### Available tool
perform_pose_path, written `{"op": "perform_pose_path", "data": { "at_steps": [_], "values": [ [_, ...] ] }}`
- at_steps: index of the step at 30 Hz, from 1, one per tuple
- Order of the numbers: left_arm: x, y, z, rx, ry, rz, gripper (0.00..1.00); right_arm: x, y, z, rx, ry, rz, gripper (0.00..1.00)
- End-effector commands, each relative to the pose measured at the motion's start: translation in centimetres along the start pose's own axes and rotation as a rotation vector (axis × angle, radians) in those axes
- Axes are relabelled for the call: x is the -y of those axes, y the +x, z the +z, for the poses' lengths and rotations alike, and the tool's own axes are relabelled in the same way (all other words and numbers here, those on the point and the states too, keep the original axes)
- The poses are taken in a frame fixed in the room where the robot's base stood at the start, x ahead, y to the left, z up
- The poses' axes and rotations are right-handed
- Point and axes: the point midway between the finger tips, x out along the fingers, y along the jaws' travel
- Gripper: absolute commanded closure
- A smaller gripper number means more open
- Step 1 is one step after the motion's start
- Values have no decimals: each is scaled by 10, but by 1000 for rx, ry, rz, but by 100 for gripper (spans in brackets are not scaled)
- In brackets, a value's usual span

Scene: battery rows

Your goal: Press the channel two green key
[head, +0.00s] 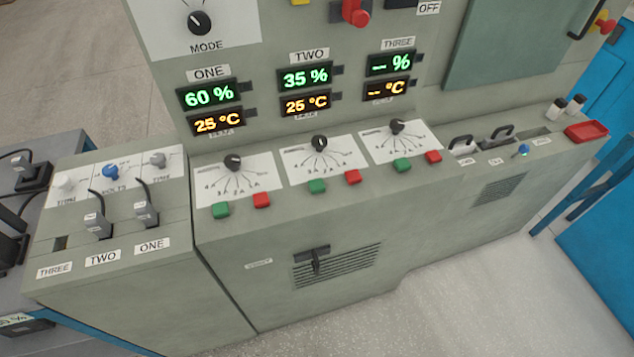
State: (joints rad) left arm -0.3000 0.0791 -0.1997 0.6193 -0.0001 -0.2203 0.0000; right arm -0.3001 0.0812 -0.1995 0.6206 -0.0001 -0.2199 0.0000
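The channel two green key (317,186) is on the sloped panel, below the middle dial (320,143) and left of a red key (352,177). The display marked TWO (306,77) above it reads 35 % in green, with 25 °C in orange below. Channel one has its own green key (221,209) and red key (262,200) to the left. Channel three has a green key (402,165) and red key (433,157) to the right. Neither gripper is in view.
Plugs on cables stand in slots marked TWO (97,226) and ONE (146,214) at the left; slot THREE (60,243) is empty. A lever (315,258) sticks out of the front face. A red tray (586,131) sits at the right. Space before the keys is clear.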

Motion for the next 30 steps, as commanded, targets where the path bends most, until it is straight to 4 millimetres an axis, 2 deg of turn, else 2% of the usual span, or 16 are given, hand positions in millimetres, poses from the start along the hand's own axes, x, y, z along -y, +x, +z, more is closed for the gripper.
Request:
{"op": "perform_pose_path", "data": {
  "at_steps": [1, 5, 6, 30],
  "values": [
    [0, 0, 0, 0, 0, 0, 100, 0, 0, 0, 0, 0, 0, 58],
    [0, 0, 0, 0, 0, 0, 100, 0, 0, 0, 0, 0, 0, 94],
    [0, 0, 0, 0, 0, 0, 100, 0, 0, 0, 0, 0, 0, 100],
    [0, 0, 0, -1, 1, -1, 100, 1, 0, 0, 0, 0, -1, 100]
  ]
}}
